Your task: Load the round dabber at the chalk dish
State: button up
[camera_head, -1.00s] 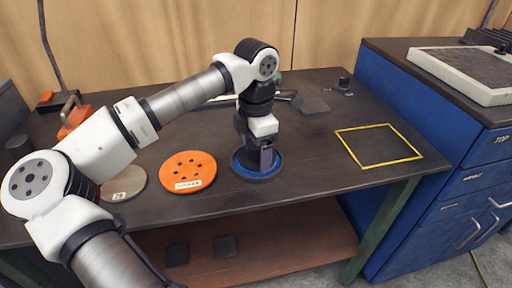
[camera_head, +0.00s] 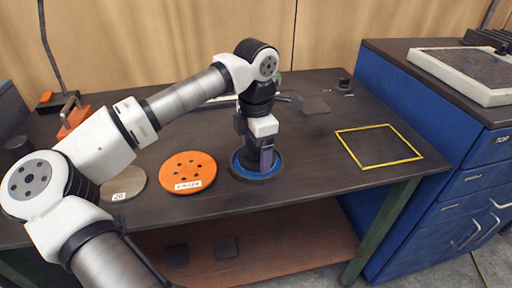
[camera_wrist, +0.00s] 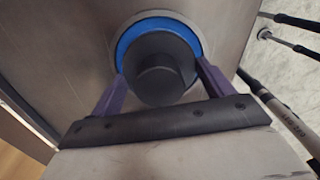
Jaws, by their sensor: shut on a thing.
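The blue round dish (camera_head: 268,174) stands on the bench near its front edge, below my arm. My gripper (camera_head: 266,160) points down over it. In the wrist view my gripper's two purple fingers (camera_wrist: 158,88) are shut on the dark round dabber (camera_wrist: 160,66), one finger on each side. The blue dish rim (camera_wrist: 126,44) shows around the far side of the dabber. The dabber is over or in the dish; whether its underside touches the dish is hidden. In the head view my gripper mostly hides the dabber.
An orange disc with holes (camera_head: 188,172) lies left of the dish, and a labelled grey-brown disc (camera_head: 126,184) further left. A yellow-outlined square (camera_head: 378,147) is at the right. A blue cabinet (camera_head: 440,170) adjoins the right.

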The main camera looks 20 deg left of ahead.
jog(key=shift+r+p, duration=2.05)
jog(key=shift+r, duration=1.45)
jog(key=shift+f, duration=0.1)
